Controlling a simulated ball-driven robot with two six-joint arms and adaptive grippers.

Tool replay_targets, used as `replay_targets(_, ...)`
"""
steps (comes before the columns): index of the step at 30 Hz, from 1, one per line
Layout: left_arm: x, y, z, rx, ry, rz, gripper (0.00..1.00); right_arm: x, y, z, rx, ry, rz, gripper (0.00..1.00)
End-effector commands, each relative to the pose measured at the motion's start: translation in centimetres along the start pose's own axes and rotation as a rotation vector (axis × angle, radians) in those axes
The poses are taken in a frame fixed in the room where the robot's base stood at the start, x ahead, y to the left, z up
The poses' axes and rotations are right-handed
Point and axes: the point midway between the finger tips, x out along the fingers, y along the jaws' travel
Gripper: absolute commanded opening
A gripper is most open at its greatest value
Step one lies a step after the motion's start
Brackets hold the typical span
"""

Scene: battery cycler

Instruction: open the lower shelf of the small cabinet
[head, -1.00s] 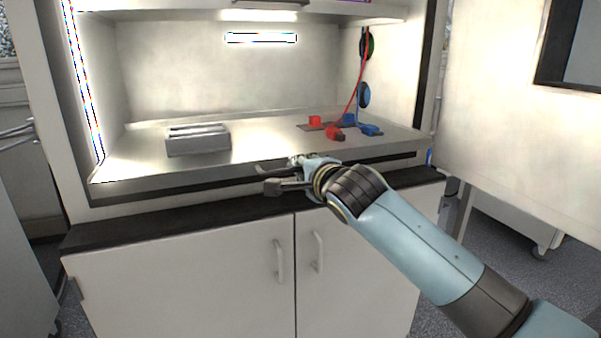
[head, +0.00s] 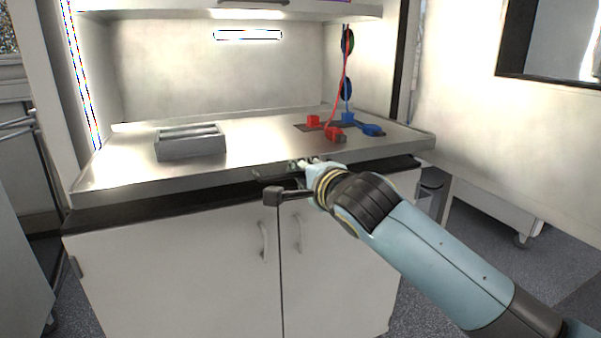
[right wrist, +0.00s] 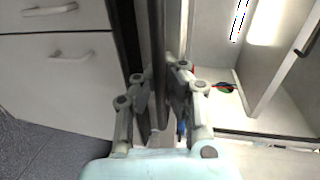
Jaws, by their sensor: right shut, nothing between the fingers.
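The lower shelf (head: 255,153) of the small cabinet is a shiny metal tray. It stands out past the cabinet's side frames, over the black counter top (head: 125,214). My right gripper (head: 268,185) is at the middle of the shelf's front edge, with its fingers pointing left in the head view. It is shut and holds nothing. In the right wrist view its fingers (right wrist: 158,78) are close together beside a dark upright-looking edge; whether they touch the shelf I cannot tell. My left gripper is not in view.
A grey slotted holder (head: 190,142) sits on the shelf's left part. Red clips (head: 334,133) and blue clips (head: 372,129) with cables lie at its right. White doors with handles (head: 264,241) are below. A white wall panel (head: 470,130) stands at the right.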

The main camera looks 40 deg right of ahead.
Motion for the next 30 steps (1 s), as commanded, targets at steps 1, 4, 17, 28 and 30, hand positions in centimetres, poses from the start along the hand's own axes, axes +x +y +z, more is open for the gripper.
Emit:
replay_targets(1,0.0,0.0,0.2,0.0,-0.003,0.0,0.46,0.0,0.1,0.0,-0.001,0.001,0.001,0.0)
replay_targets(4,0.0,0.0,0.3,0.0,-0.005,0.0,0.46,0.0,0.1,0.0,-0.001,0.001,0.001,0.04)
replay_targets(17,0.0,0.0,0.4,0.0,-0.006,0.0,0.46,0.0,0.0,0.0,0.0,0.0,0.0,0.34)
replay_targets(28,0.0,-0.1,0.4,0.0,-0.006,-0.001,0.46,-4.7,0.2,0.0,-0.001,-0.001,0.002,0.34)
replay_targets(30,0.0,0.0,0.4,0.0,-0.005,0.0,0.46,-6.3,0.1,0.0,0.0,-0.001,0.002,0.34)
